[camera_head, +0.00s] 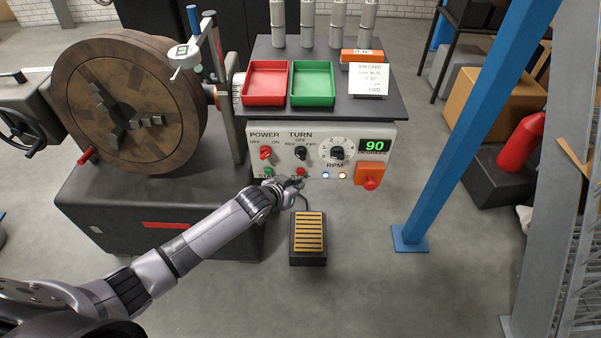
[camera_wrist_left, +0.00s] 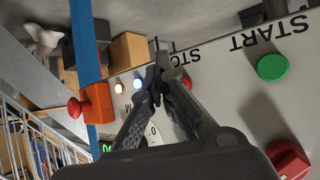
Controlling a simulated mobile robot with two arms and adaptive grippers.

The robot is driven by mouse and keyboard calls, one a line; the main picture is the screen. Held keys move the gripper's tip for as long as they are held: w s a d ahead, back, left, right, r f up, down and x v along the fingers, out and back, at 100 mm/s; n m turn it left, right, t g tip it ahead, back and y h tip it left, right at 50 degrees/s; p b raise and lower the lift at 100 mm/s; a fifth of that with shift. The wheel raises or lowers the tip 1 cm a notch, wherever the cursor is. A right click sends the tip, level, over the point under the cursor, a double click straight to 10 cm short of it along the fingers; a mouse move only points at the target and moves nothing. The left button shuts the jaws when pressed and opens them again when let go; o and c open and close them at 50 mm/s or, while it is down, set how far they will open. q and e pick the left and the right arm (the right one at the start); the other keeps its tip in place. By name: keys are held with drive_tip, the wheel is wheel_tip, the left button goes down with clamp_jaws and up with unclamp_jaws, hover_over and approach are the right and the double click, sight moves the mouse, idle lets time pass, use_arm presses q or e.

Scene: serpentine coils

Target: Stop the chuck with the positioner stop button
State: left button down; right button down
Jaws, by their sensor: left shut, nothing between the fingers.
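The positioner panel (camera_head: 345,165) faces me, with its display showing 90. Its red stop button (camera_head: 300,171) sits at the lower edge, right of the green start button (camera_head: 268,171). In the wrist view the stop button (camera_wrist_left: 187,83) shows partly behind my fingers, under the inverted word STOP; the start button (camera_wrist_left: 272,67) is in full view. My left gripper (camera_head: 299,183) is shut and empty, its tips (camera_wrist_left: 160,60) close to the stop button; I cannot tell whether they touch anything. The round brown chuck (camera_head: 125,105) stands at left. My right gripper is not in view.
A red mushroom button on an orange box (camera_head: 369,176) is at the panel's right. Red (camera_head: 265,83) and green (camera_head: 312,83) trays sit above the panel. A foot pedal (camera_head: 308,238) lies on the floor below. A blue post (camera_head: 455,130) stands to the right.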

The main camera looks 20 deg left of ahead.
use_arm(q)
drive_tip(key=shift+w+a, duration=0.1)
drive_tip(key=shift+w, duration=0.3)
drive_tip(key=shift+w+a, duration=0.1)
drive_tip(key=shift+w, duration=0.4)
idle(0.8)
drive_tip(key=shift+s+r, duration=0.1)
drive_tip(key=shift+s, duration=0.05)
drive_tip(key=shift+s+d+p, duration=0.25)
drive_tip(key=shift+s+p, duration=0.4)
drive_tip(key=shift+s, duration=0.1)
